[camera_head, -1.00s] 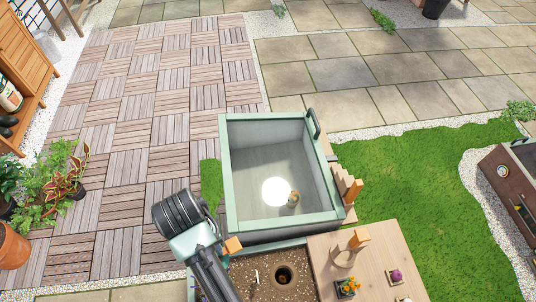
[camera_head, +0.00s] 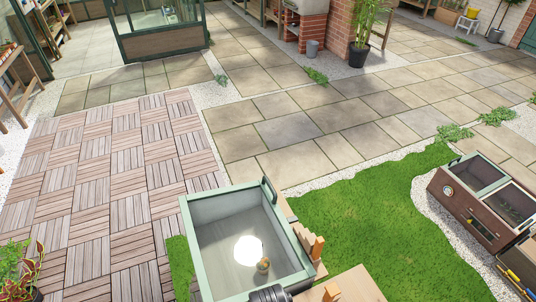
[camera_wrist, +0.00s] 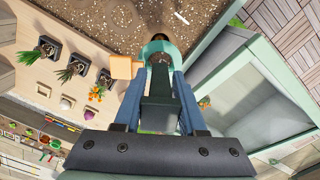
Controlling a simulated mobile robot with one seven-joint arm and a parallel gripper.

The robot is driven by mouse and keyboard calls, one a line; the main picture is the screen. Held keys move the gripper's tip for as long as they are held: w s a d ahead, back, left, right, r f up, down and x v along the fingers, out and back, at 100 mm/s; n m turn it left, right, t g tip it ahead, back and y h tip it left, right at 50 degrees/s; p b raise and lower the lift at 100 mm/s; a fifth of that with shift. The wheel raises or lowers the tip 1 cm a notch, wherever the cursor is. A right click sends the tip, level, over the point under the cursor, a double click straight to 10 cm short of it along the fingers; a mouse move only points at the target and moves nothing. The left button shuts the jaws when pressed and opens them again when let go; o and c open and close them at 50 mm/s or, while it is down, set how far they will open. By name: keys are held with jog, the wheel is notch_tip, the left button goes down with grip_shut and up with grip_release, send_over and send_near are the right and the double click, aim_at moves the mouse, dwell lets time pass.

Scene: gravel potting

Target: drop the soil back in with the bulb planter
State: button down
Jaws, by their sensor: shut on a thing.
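Whether soil is inside the planter is hidden. In the head view only a dark piece of my arm shows at the bottom edge, and the soil bed is out of frame.
A green-framed box with a clear top (camera_head: 190,236) stands beside the bed. A wooden bench top (camera_head: 355,286) lies to its right; in the wrist view it carries small potted plants (camera_wrist: 75,66) and a purple bulb (camera_wrist: 66,102). Grass (camera_head: 385,235) and paving are clear.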

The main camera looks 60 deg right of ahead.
notch_tip(320, 180, down, 4)
jog(key=b, duration=0.4)
jog(key=shift+f, duration=0.15)
jog(key=shift+f+b, duration=0.35)
jog(key=shift+f, duration=0.75)
notch_tip(320, 180, down, 6)
jog(key=b, duration=0.4)
jog(key=shift+f, duration=0.25)
dwell(1.7)
jog(key=shift+c, duration=2)
grip_release()
notch_tip(320, 180, up, 13)
jog(key=shift+r, duration=0.1)
